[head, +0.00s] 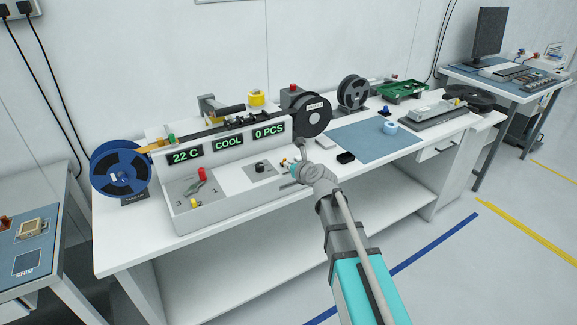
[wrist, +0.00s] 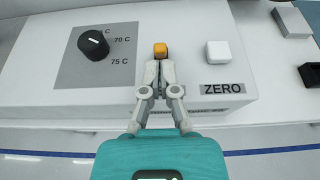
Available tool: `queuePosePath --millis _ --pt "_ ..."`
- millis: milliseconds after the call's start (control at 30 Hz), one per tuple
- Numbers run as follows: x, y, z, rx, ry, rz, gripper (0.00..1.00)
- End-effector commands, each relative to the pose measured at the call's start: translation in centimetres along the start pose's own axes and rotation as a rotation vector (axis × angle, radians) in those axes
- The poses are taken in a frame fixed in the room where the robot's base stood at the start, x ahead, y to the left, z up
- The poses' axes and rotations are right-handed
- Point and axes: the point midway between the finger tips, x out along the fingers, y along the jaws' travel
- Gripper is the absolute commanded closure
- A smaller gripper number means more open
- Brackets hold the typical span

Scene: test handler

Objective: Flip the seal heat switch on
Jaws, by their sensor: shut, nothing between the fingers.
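The seal machine's panel (head: 231,201) stands on the white bench, its displays reading "22 C", "COOL" and "0 PCS". A red-handled lever (head: 201,174) stands on a grey plate at the panel's left; no seal heat label is legible. In the wrist view, a small orange cap (wrist: 160,48) sits between a black temperature knob (wrist: 93,44) and a white ZERO button (wrist: 218,50). My gripper (wrist: 159,63) is shut and empty, its tips right at the near side of the orange cap; I cannot tell if they touch. The fingers hide part of the panel's front lettering.
A small yellow part (head: 193,202) sits near the lever. A blue reel (head: 121,168) stands left of the machine and a black reel (head: 312,115) behind its right end. A blue mat (head: 362,143) lies to the right, largely clear.

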Motion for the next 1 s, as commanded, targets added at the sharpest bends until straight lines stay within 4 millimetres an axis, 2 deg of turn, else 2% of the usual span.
queuePosePath --millis 1000 --pt "0.31 -0.01 0.95 0.000 0.000 0.000 1.00"
